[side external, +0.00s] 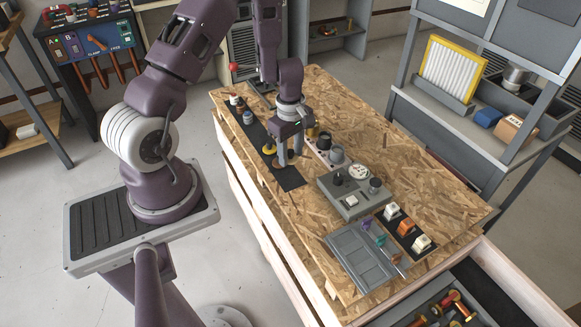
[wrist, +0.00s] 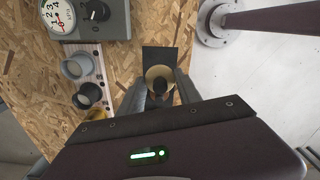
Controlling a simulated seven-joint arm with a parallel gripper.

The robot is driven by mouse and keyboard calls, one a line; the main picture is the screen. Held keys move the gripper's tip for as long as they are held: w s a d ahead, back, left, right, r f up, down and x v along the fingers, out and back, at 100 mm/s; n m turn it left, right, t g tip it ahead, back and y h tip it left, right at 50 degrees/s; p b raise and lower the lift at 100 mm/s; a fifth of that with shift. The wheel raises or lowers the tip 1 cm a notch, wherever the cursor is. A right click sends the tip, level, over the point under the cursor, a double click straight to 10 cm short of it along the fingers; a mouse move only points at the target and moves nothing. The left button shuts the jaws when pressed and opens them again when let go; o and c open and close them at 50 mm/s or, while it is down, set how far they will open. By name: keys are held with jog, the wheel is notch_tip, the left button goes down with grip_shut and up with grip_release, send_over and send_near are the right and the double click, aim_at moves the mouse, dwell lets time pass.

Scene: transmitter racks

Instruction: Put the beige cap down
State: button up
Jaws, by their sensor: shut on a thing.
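The beige cap (wrist: 152,74) shows in the wrist view as a pale ring with a dark middle, between the two fingers. My gripper (wrist: 160,88) is shut on it. A black mat (wrist: 157,54) lies under or just beyond the cap. In the side external view my gripper (side external: 290,160) points down over the near end of the long black mat (side external: 291,179). The cap is hard to make out there between the fingers. I cannot tell whether it touches the mat.
A pale holed strip (wrist: 99,70) holds a grey cap (wrist: 75,67) and a dark cap (wrist: 87,96) left of my gripper. A grey gauge box (side external: 350,204) stands beyond. A yellow piece (side external: 268,149) sits on the mat close by. Bare chipboard (side external: 292,208) lies nearer.

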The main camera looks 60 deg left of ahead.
jog(key=shift+w+a+r, duration=0.15)
jog(key=shift+w+r, duration=0.05)
jog(key=shift+r, duration=0.3)
jog(key=shift+w+a+r, duration=0.1)
jog(key=shift+w+r, duration=0.1)
jog(key=shift+r, duration=0.25)
jog(key=w+a+r, duration=0.2)
jog(key=w+a, duration=0.5)
jog(key=w, duration=0.1)
jog(key=w+a+r, duration=0.3)
jog(key=w+a, duration=0.4)
jog(key=f, duration=0.9)
jog(key=shift+w+d+f, duration=0.15)
jog(key=shift+d+f, duration=0.05)
jog(key=shift+f, duration=0.25)
jog(key=o, duration=1.3)
